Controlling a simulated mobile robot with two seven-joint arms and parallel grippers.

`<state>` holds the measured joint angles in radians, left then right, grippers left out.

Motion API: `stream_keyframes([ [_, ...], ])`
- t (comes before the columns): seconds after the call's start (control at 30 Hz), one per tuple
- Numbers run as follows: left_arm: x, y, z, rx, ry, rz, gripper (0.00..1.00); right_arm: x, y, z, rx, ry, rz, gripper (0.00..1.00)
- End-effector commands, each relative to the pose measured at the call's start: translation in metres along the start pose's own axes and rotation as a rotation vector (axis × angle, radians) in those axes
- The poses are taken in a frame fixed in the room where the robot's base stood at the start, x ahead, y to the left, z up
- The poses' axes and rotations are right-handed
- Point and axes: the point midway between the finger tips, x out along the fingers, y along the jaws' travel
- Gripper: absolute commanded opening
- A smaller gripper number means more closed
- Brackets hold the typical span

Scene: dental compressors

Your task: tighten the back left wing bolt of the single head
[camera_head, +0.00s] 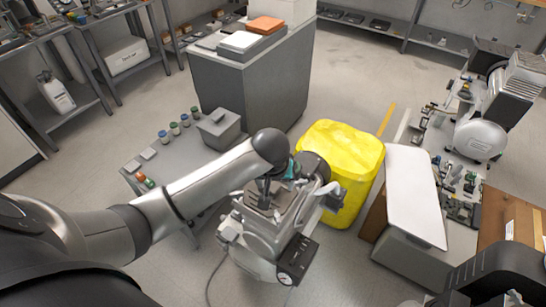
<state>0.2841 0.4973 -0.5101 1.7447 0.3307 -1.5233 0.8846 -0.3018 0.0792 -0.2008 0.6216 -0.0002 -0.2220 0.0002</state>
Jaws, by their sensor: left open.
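The single-head compressor (262,243) stands on the floor in the middle of the view, a light grey machine with a dark box and a gauge at its front. My left arm reaches over it from the left. My left gripper (265,192) points down from the black wrist joint over the compressor's top and is open. The back left wing bolt cannot be made out; the wrist and gripper cover part of the head. I cannot tell whether the fingers touch anything. My right arm shows only as a dark part at the bottom right, and its gripper is not clearly seen.
A yellow bin (342,150) stands close behind the compressor. A low bench (133,180) with small jars and a grey box is at the left. A grey cabinet (235,85) is behind. A white panel (413,190) and another compressor (482,138) are at the right.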

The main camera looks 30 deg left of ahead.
Motion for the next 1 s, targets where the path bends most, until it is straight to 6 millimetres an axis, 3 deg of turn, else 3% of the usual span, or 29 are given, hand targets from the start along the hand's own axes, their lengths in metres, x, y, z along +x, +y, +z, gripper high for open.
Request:
stream_keyframes([
  [0.03, -0.005, -0.007, -0.020, -0.043, 0.016, -0.024, 0.80, -0.002, -0.003, -0.001, 0.001, 0.001, -0.004, 0.50],
  [0.2, -0.020, -0.030, -0.068, -0.207, 0.049, -0.094, 0.80, -0.004, -0.004, -0.002, 0.001, 0.002, -0.006, 0.50],
  [0.33, -0.028, -0.042, -0.088, -0.291, 0.065, -0.125, 0.80, -0.005, -0.004, -0.002, 0.001, 0.003, -0.006, 0.50],
  [0.57, -0.019, -0.049, -0.094, -0.326, 0.068, -0.137, 0.80, -0.001, -0.002, -0.001, 0.000, 0.003, -0.003, 0.50],
  [1.0, 0.055, -0.059, -0.097, -0.323, 0.068, -0.136, 0.80, 0.025, 0.001, 0.002, 0.000, 0.002, 0.002, 0.50],
])
